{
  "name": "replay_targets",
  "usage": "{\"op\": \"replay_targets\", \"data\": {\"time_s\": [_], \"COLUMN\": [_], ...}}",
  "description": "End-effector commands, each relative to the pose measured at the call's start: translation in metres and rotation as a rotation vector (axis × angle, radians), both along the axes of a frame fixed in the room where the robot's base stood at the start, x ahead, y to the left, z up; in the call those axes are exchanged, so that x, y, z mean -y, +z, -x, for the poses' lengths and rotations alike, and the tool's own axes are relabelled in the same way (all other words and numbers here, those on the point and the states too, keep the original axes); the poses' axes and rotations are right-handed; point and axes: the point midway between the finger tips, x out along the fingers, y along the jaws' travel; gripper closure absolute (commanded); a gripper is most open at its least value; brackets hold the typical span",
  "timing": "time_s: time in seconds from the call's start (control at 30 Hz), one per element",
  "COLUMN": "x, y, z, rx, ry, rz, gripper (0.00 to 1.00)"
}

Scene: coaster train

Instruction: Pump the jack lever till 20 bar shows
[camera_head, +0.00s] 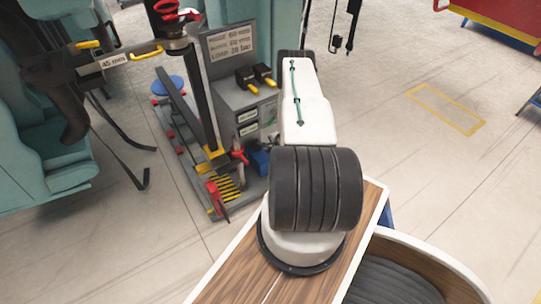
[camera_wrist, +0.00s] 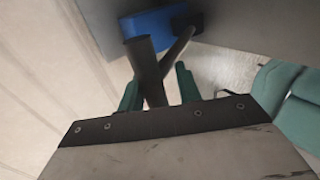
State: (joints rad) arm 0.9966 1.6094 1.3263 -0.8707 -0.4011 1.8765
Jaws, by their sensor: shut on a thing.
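The jack lever (camera_wrist: 146,62) is a dark bar in the wrist view, beside a blue pump body (camera_wrist: 150,22). My gripper (camera_wrist: 158,85) has green fingers on either side of the lever and is shut on it. A second dark bar (camera_wrist: 178,50) crosses close by and runs to a dark block. In the head view the blue pump body (camera_head: 261,160) stands at the foot of the grey jack console (camera_head: 228,95). My arm hides my gripper and the lever there. Two small pale readouts (camera_head: 247,122) on the console are too small to read.
A dark column (camera_head: 204,105) stands left of the console on a grey base with yellow stripes (camera_head: 228,187). Teal coaster cars (camera_head: 45,160) stand at the left.

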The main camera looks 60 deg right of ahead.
Motion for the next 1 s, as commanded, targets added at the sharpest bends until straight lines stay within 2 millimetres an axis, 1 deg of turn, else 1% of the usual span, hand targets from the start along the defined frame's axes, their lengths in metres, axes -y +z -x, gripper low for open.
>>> {"op": "replay_targets", "data": {"time_s": [0.03, 0.1, 0.23, 0.53, 0.57, 0.6, 0.7, 1.0], "x": [0.006, 0.008, 0.010, 0.010, 0.010, 0.010, 0.009, 0.006], "y": [0.011, 0.017, 0.022, 0.020, 0.020, 0.020, 0.020, 0.020], "z": [-0.015, -0.018, -0.021, -0.019, -0.019, -0.019, -0.018, -0.017], "rx": [0.017, 0.018, 0.016, 0.012, 0.012, 0.011, 0.010, 0.006], "ry": [0.010, 0.010, 0.006, 0.003, 0.003, 0.003, 0.002, 0.004], "rz": [0.016, 0.015, 0.012, 0.010, 0.011, 0.010, 0.008, 0.006], "gripper": [1.00, 1.00, 1.00, 1.00, 0.63, 0.52, 0.28, 0.28]}}
